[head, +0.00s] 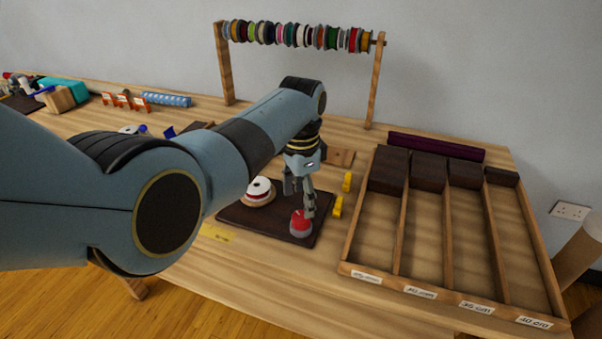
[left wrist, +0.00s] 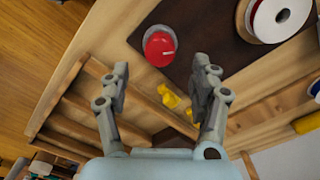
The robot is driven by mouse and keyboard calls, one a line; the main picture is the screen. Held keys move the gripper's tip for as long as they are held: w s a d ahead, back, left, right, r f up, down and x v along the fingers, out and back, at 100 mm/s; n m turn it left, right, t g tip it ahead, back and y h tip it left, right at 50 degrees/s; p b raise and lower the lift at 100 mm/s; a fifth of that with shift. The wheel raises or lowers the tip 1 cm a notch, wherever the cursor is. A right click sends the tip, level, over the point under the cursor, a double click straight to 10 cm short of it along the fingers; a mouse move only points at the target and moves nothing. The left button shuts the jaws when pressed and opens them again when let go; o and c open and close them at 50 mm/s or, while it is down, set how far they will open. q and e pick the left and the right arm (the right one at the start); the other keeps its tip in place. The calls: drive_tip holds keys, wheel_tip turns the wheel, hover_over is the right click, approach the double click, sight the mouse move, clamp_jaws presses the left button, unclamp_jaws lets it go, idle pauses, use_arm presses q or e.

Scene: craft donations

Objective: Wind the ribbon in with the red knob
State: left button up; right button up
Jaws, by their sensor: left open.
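The red knob (head: 300,224) stands on the near right corner of a dark board (head: 262,225). In the left wrist view the knob (left wrist: 157,53) shows a pale line on its top and a grey base. A white-topped spool (head: 259,187) with a red band sits on the board's far left part; it is cut off in the left wrist view (left wrist: 262,24). My left gripper (head: 301,203) points down just above the knob, its fingers apart and empty. The knob lies beyond the open fingertips in the left wrist view (left wrist: 162,72). My right gripper is not in view.
Yellow pieces (head: 338,207) stand right of the board. A wooden divided tray (head: 398,240) with labelled compartments fills the table's right side. A rack of ribbon spools (head: 226,75) stands at the back. My left arm hides much of the table's left.

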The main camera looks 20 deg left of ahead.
sight(301, 215)
use_arm(q)
wheel_tip(301, 215, up, 6)
drive_tip(key=shift+r, duration=0.15)
idle(0.4)
